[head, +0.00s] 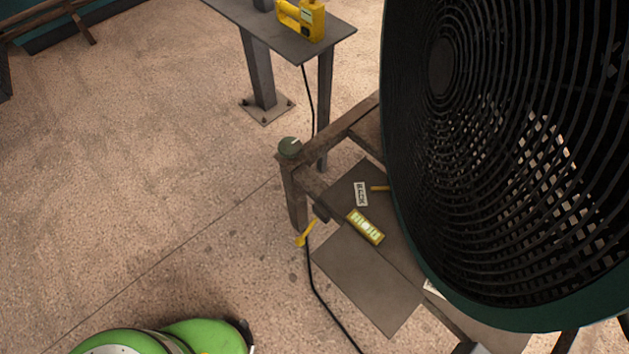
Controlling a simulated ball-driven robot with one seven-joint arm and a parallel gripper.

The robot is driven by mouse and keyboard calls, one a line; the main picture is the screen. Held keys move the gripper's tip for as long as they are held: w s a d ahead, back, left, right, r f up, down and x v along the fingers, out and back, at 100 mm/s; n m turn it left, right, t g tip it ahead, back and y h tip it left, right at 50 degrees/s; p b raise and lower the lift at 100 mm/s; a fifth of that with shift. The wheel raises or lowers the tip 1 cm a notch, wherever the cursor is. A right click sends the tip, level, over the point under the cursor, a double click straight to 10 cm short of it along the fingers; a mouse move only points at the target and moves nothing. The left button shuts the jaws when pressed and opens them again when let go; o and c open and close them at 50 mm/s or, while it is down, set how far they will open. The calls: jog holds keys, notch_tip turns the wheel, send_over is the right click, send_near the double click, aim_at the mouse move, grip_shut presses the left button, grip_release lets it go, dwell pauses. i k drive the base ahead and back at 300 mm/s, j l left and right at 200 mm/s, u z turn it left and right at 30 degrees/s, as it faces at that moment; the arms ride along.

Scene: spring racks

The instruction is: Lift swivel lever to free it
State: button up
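A small yellow lever (306,234) sticks out at the lower front of the brown frame under the large fan, angled down and to the left. A green knob (290,147) sits on top of the frame's corner post. My gripper is not in view.
The big dark fan (440,150) fills the right side. A yellow device (303,18) stands on a table (235,10) behind. A black cable (318,290) crosses the floor; open floor lies left.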

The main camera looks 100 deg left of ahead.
aim_at(300, 241)
jog(key=u, duration=1.45)
jog(key=k+j+u, duration=0.15)
jog(key=k, duration=0.15)
jog(key=k+j+u, duration=0.1)
jog(key=k, duration=0.2)
